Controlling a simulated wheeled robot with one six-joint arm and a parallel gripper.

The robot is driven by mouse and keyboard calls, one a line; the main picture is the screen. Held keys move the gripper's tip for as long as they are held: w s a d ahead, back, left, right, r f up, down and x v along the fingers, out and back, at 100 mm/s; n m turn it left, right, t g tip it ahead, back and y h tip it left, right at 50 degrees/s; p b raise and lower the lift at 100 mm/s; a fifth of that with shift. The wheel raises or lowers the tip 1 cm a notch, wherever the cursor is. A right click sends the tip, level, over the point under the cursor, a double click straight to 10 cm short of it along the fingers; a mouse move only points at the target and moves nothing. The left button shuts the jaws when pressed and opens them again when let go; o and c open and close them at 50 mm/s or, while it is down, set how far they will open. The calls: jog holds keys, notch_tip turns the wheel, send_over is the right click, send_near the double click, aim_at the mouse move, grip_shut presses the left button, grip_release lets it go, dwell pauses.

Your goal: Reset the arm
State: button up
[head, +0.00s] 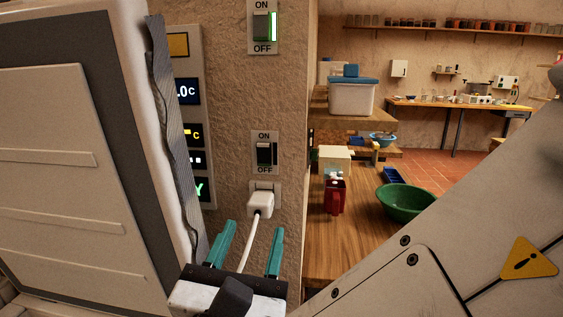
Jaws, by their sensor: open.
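My gripper (246,250) is in the lower middle of the head view, with its two teal fingers apart and nothing held between them. Its fingers point up toward the wall, just below a white plug (260,203) that sits in a wall socket (265,186). A white cord (249,246) hangs from the plug and passes behind the gripper, between the fingers in the picture. I cannot tell whether the gripper touches the cord. My arm fills the lower right.
Two ON/OFF switches, an upper one (264,27) and a lower one (264,155), are on the wall. A white cabinet door (60,180) with a ragged grey seal (170,130) stands close at left. A wooden counter (345,250) at right bears a green bowl (405,203) and a red container (335,196).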

jog(key=s+d+f+m+g+h, duration=0.1)
jog(key=d+f+m+g+h, duration=0.3)
jog(key=d+m+g, duration=0.5)
jog(key=s+d+f+m+g+h, duration=0.1)
jog(key=d+f+m+g, duration=0.55)
jog(key=d, duration=0.35)
jog(key=s+d+r+m+g+y, duration=0.2)
jog(key=d+m+y, duration=0.6)
jog(key=m, duration=0.9)
jog(key=s+d+g, duration=0.1)
jog(key=s+d, duration=0.1)
jog(key=d, duration=0.1)
jog(key=shift+s+r+m, duration=0.15)
jog(key=shift+s+m, duration=0.2)
jog(key=shift+s, duration=0.05)
jog(key=shift+g, duration=0.25)
